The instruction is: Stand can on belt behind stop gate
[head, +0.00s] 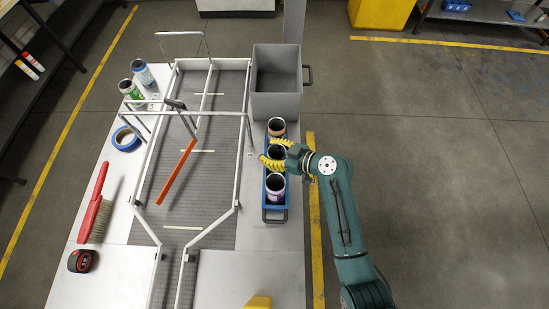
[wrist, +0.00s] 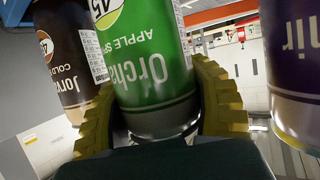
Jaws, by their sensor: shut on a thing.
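A green apple can (wrist: 150,70) fills the middle of the wrist view, between the two yellow fingers of my gripper (wrist: 165,125). My gripper (head: 272,152) is shut on this can, the middle one (head: 277,153) of three in a row at the blue carrier (head: 275,217) in the head view. I cannot tell whether its base is lifted. A brown can (wrist: 70,50) stands to its left and a purple can (wrist: 295,75) to its right in the wrist view. The grey belt (head: 215,170) lies left of the carrier. An orange bar (head: 177,172), apparently the stop gate, slants over it.
White rails (head: 244,160) edge the belt, and a frame (head: 185,113) crosses above it. A grey bin (head: 277,100) stands behind the carrier.

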